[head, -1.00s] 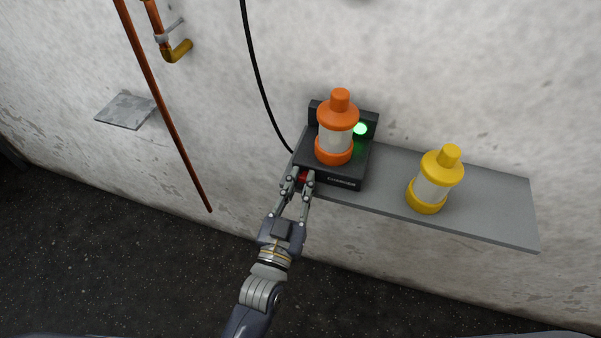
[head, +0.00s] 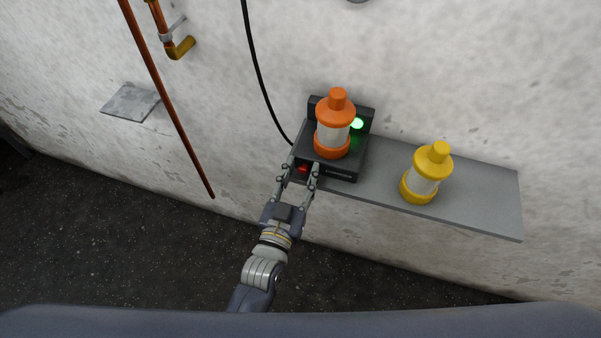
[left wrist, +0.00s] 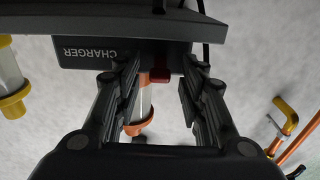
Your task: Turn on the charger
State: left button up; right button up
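The black charger (head: 340,171) sits at the left end of a grey wall shelf. Its green light (head: 357,124) is lit. An orange lantern (head: 333,135) stands upright on it. A red switch (head: 303,168) is on the charger's front, at the left; it also shows in the left wrist view (left wrist: 160,75), beside the upside-down lettering on the charger (left wrist: 105,52). My left gripper (head: 302,164) is open, its fingers on either side of the red switch with gaps visible in the left wrist view (left wrist: 162,64). My right gripper is not in view.
A yellow lantern (head: 427,173) stands on the grey shelf (head: 475,205) to the right. A black cable (head: 260,80) runs down the wall to the charger. Copper pipes (head: 165,100) and a small grey plate (head: 131,102) are on the wall at left.

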pick_arm(q)
jog(key=shift+s+a+f, duration=0.1)
jog(key=shift+s, duration=0.15)
jog(key=v, duration=1.1)
jog(key=shift+s, duration=0.2)
jog(key=s+a+f+g+y+b, duration=0.1)
jog(key=s+a+f+g, duration=0.15)
jog(key=f, duration=0.85)
jog(key=s+a+f+g, duration=0.1)
jog(key=s+f+g, duration=0.15)
jog(key=f, duration=0.75)
jog(key=s+a+f+g+y+b, duration=0.1)
jog(key=s+a+f+g, duration=0.15)
jog(key=f, duration=0.85)
jog(key=s+a+f+g+y, duration=0.1)
jog(key=s+a+f+g, duration=0.3)
jog(key=s+a+f, duration=0.3)
jog(key=s+a+f+n+g+y, duration=0.1)
jog(key=s+a+f+g, duration=0.4)
jog(key=s+f, duration=0.7)
jog(key=shift+s+a+f+y+b, duration=0.4)
jog(key=shift+s+a+y, duration=0.45)
jog(key=shift+a, duration=0.2)
